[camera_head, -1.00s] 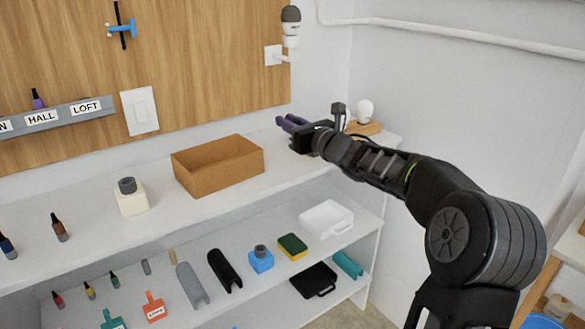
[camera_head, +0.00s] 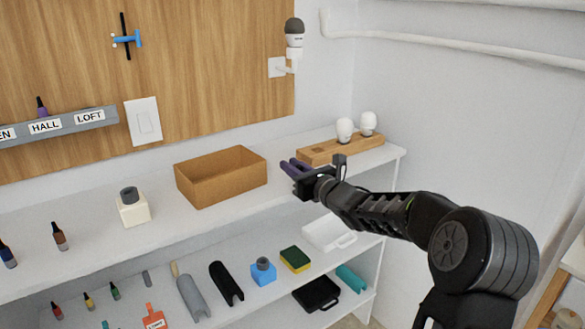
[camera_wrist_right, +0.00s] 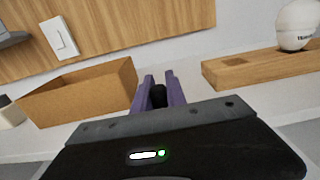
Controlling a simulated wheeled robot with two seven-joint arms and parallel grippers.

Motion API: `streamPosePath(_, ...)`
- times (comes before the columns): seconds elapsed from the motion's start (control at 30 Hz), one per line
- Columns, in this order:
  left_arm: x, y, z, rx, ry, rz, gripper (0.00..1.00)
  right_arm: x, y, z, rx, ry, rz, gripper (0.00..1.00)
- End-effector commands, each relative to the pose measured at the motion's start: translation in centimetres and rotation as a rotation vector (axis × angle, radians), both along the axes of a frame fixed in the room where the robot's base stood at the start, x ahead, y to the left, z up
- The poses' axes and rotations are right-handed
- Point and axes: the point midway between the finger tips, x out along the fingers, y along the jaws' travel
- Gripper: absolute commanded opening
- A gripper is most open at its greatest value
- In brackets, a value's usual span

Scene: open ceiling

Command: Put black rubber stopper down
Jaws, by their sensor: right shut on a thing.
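My right gripper (camera_head: 294,170) is over the front part of the upper shelf, just right of the open cardboard box (camera_head: 190,188). In the right wrist view its purple fingers (camera_wrist_right: 159,92) are shut on a small black rounded thing, the black rubber stopper (camera_wrist_right: 158,97), held between them. In the head view the stopper is hidden by the fingers. Whether it touches the shelf I cannot tell. My left gripper is not in view.
A wooden block (camera_head: 318,155) with two white bulbs stands behind and right of the gripper. The upper shelf (camera_head: 240,222) is bare in front of the box. The lower shelf holds tools and cases.

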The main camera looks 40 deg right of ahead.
Motion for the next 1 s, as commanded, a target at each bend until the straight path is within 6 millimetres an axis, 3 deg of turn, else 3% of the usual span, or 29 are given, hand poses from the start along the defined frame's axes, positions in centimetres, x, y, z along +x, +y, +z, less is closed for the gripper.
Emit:
streamPosePath(0.37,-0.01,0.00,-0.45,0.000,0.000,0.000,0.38,0.01,0.02,-0.30,-0.001,-0.001,0.000,0.00)
streamPosePath(0.4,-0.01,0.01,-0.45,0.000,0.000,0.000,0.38,0.01,0.02,-0.26,-0.001,-0.001,0.000,0.17)
streamPosePath(0.67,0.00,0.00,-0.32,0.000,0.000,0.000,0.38,0.01,0.00,-0.17,0.000,-0.001,0.000,0.38)
streamPosePath(1.0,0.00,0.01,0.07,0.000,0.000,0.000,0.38,0.01,-0.01,0.09,0.000,0.000,0.000,0.38)
